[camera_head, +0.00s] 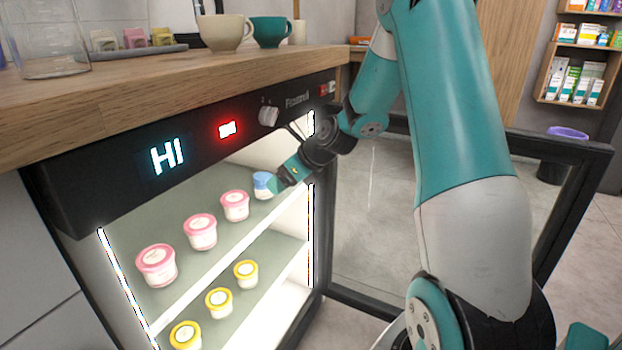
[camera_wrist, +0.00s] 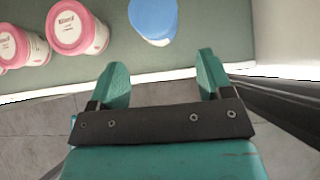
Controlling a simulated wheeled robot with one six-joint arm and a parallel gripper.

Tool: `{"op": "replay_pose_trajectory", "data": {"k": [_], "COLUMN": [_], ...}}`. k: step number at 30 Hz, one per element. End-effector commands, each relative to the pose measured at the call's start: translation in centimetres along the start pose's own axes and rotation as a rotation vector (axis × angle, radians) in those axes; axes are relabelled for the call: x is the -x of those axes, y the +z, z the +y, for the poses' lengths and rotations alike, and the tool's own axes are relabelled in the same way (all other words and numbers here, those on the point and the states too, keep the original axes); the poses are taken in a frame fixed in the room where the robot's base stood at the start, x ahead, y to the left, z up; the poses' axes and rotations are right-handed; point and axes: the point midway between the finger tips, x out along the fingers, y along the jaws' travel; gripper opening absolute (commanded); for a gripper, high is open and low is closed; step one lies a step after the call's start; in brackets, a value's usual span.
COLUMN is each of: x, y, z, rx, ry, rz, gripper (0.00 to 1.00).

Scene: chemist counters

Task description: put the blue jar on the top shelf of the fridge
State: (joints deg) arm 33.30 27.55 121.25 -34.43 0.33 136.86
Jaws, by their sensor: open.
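The blue jar (camera_head: 263,186) stands on the top shelf (camera_head: 222,240) of the open fridge (camera_head: 86,200), at the right end of a row of pink-lidded jars. In the wrist view the blue jar (camera_wrist: 153,18) lies just beyond my fingertips, with its blue lid showing. My gripper (camera_head: 288,176) reaches into the fridge at the right side of that shelf. In the wrist view my gripper (camera_wrist: 160,62) is open and empty, its two fingers apart and clear of the jar.
Pink-lidded jars (camera_head: 200,232) stand left of the blue jar. Yellow-lidded jars (camera_head: 219,302) stand on the lower shelf. The fridge door (camera_head: 460,210) is open on the right, behind my arm. Cups (camera_head: 222,33) and a glass jar (camera_head: 50,45) stand on the wooden counter (camera_head: 150,85) above.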

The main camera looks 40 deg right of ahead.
Motion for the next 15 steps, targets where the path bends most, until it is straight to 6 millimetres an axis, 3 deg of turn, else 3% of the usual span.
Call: {"op": "replay_pose_trajectory", "data": {"k": [1,6,15], "x": [1.3,3.9,5.8], "y": [-0.8,-3.4,-5.7], "z": [-0.2,-0.1,0.0], "rx": [-0.007,-0.006,0.0], "ry": [-0.004,-0.003,-0.001], "rz": [0.001,-0.001,-0.002], "gripper": [0.73,0.73,0.73]}}
